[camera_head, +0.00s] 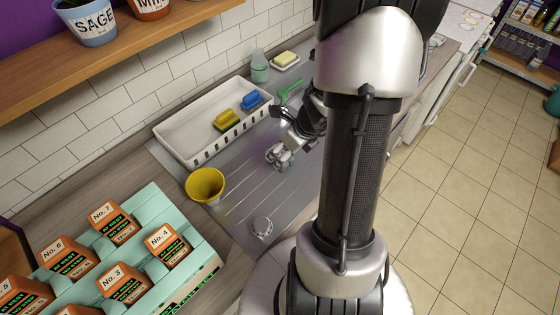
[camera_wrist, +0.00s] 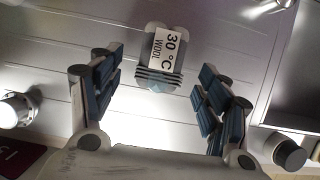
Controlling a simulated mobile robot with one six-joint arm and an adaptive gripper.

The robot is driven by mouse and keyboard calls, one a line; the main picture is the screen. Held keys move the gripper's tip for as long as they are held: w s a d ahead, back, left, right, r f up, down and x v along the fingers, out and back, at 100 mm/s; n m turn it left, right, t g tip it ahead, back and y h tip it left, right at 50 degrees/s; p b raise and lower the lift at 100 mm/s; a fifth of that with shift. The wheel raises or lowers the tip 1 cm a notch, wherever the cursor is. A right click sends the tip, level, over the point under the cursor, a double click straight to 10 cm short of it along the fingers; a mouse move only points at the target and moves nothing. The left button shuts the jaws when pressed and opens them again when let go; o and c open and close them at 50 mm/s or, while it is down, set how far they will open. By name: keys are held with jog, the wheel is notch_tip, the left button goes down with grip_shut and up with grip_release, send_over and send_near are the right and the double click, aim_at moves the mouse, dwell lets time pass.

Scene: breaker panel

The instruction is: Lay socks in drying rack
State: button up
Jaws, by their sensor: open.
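A grey piece with a ribbed dark end and a white tag reading "30 °C WOOL" (camera_wrist: 163,55) lies on the metal drainboard, apparently one of the socks. It shows small and pale in the head view (camera_head: 278,156). My gripper (camera_wrist: 157,78) is open, its two blue-padded fingers on either side of the lower part of the view, with the grey piece between and just beyond the tips. In the head view my gripper (camera_head: 292,128) hangs over the drainboard. The white drying rack (camera_head: 178,153) holds a yellow piece (camera_head: 226,119) and a blue piece (camera_head: 251,101) at its right end.
A yellow cup (camera_head: 205,184) stands at the drainboard's left end. A round grey knob-like thing (camera_head: 262,226) sits near the front edge. A green brush (camera_head: 291,90), a green bottle (camera_head: 259,67) and a soap dish (camera_head: 285,61) are behind. The rack's left part is empty.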

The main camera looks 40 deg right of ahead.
aim_at(281, 153)
jog(key=b+x, duration=0.1)
jog(key=x, duration=0.1)
jog(key=b+x, duration=0.2)
jog(key=x, duration=0.1)
jog(key=shift+w+d, duration=0.1)
jog(key=shift+w, duration=0.25)
jog(key=c, duration=1.2)
jog(key=shift+r, duration=0.15)
jog(key=shift+c, duration=0.2)
